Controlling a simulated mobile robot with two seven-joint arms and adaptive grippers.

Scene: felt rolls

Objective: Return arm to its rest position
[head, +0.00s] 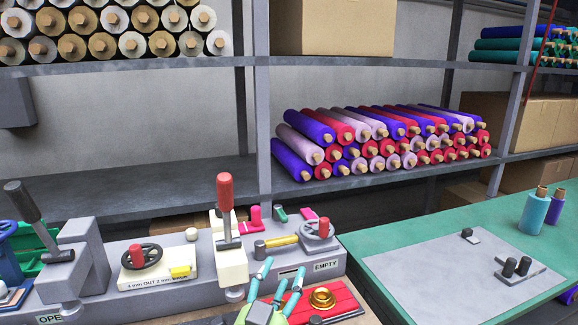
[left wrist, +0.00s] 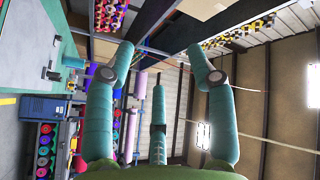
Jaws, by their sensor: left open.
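My left gripper (head: 275,285) shows at the bottom edge of the head view, with teal fingers pointing up and spread apart. It is in front of the grey machine bench (head: 110,262) and beside a red tray (head: 345,300). In the left wrist view, the fingers of my left gripper (left wrist: 160,58) stand wide apart with nothing between them. Most of my left arm is out of the head view. My right gripper is in neither view.
A lever with a red knob (head: 224,190) stands just behind the gripper, with a black handwheel (head: 141,256) to its left. A green table (head: 440,225) with a grey mat (head: 440,275) is at the right. Felt rolls (head: 385,140) lie on the shelf behind.

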